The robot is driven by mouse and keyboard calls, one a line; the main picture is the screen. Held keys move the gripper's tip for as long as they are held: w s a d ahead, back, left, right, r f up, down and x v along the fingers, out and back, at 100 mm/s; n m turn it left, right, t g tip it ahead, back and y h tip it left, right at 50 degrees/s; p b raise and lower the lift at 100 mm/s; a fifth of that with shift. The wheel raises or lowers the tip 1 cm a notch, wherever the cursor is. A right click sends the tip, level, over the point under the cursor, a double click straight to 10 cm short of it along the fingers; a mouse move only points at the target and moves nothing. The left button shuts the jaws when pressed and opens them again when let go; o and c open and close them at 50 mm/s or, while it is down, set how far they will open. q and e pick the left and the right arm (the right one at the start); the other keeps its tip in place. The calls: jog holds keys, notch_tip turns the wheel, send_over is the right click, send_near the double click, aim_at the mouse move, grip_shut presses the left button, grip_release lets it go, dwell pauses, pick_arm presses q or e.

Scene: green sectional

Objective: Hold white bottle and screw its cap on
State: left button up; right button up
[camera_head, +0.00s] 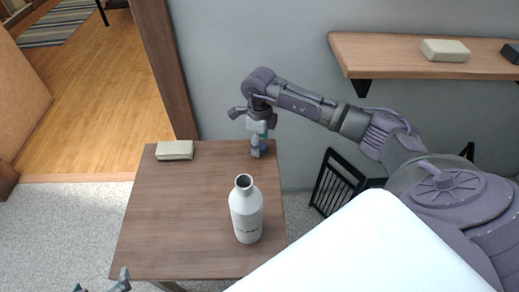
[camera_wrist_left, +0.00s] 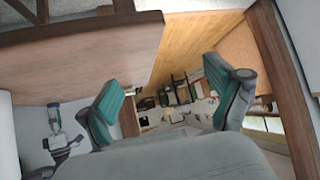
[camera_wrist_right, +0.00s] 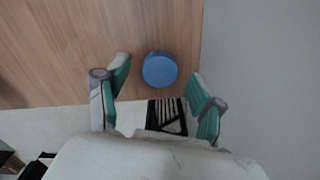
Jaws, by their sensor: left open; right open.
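The white bottle (camera_head: 246,215) stands upright and uncapped on the wooden table, near its right edge, with its dark mouth showing. A round blue cap (camera_wrist_right: 159,70) shows in the right wrist view near the table edge. My right gripper (camera_head: 259,145) points down at the table's far right corner, behind the bottle. It is open, and the cap appears between its fingers without visible contact. My left gripper (camera_head: 103,284) is at the bottom left of the head view, off the table's near left corner, partly cut off. In the left wrist view it is open and empty (camera_wrist_left: 168,74).
The table (camera_head: 170,220) has free room left of the bottle. A beige block (camera_head: 175,150) lies at its far left corner. A wall shelf (camera_head: 390,58) with another beige block (camera_head: 445,50) is at upper right. A black rack (camera_head: 335,185) stands right of the table.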

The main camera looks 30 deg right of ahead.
jog(key=shift+f, duration=0.6)
pick_arm(q)
jog(key=w+r+t, duration=0.1)
jog(key=w+d+r+t, duration=0.1)
jog(key=shift+w+d+r+h, duration=0.1)
jog(key=shift+w+r+h, duration=0.25)
jog(key=shift+r+h, duration=0.05)
pick_arm(e)
jog(key=c, duration=0.8)
